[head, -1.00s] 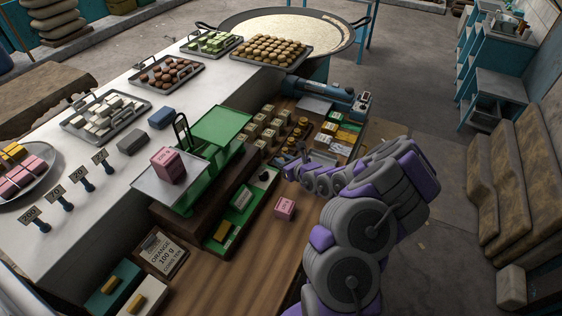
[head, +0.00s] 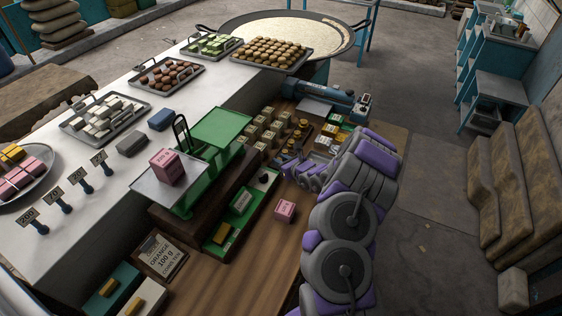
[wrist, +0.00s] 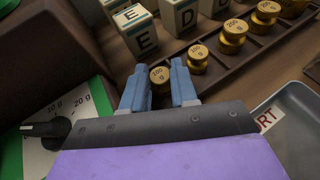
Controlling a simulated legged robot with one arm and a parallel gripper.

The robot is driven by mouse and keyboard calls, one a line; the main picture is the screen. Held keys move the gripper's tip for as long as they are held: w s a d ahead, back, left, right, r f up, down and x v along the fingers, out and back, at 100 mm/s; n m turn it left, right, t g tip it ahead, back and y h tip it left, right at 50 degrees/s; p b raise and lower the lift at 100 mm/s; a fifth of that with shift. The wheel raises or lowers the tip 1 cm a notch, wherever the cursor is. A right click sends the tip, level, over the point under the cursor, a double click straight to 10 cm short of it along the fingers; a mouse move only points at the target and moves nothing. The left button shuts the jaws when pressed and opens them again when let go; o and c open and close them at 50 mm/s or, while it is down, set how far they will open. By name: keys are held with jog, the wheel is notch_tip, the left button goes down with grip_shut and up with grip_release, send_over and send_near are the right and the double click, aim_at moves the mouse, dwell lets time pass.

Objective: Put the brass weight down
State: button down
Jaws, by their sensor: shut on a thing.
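My gripper (wrist: 160,88) is shut on a brass weight (wrist: 160,76) marked 100 g, whose top shows between the blue fingertips. The weight is at the near end of a dark wooden rack (wrist: 222,66). I cannot tell whether its base touches the rack. Several other brass weights stand in a row in the rack, the nearest a 100 g weight (wrist: 198,56), then a 200 g weight (wrist: 233,32). In the head view, my gripper (head: 290,165) is low over the bench, right of the green balance, and its fingertips are hard to make out.
Lettered blocks (wrist: 136,28) stand close beside the rack. A dial (wrist: 62,127) lies left of the gripper and a grey tray (wrist: 290,115) right. The balance has a green pan (head: 222,126) and a metal pan (head: 148,190) holding a pink box (head: 167,166).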

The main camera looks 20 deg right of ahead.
jog(key=c, duration=1.2)
grip_release()
jog(key=shift+o, duration=0.2)
